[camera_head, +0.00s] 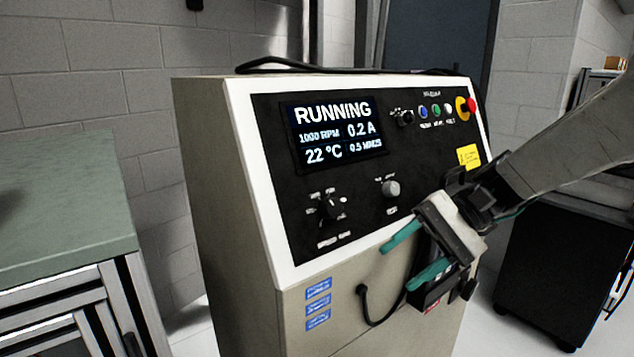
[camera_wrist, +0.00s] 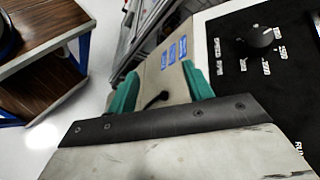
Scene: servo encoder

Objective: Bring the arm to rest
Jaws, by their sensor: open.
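My gripper (camera_head: 408,260) is open and empty, with its two green fingers apart. It hangs in front of the lower right part of the control cabinet (camera_head: 225,190), below the grey knob (camera_head: 391,188). In the wrist view the green fingers (camera_wrist: 160,90) point along the cabinet's front, with nothing between them but the beige panel and a black cable behind. The cabinet's display (camera_head: 336,133) reads RUNNING, 1000 RPM, 0.2 A and 22 °C. A black selector knob (camera_head: 329,208) sits below the display and shows in the wrist view (camera_wrist: 262,38). I cannot tell whether a finger touches the cabinet.
A green-topped workbench (camera_head: 65,200) stands at the left. A black cabinet (camera_head: 555,265) stands at the right. A black cable (camera_head: 372,312) loops from the cabinet's lower front. A wooden-shelved rack (camera_wrist: 45,50) shows in the wrist view. Bare floor lies between.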

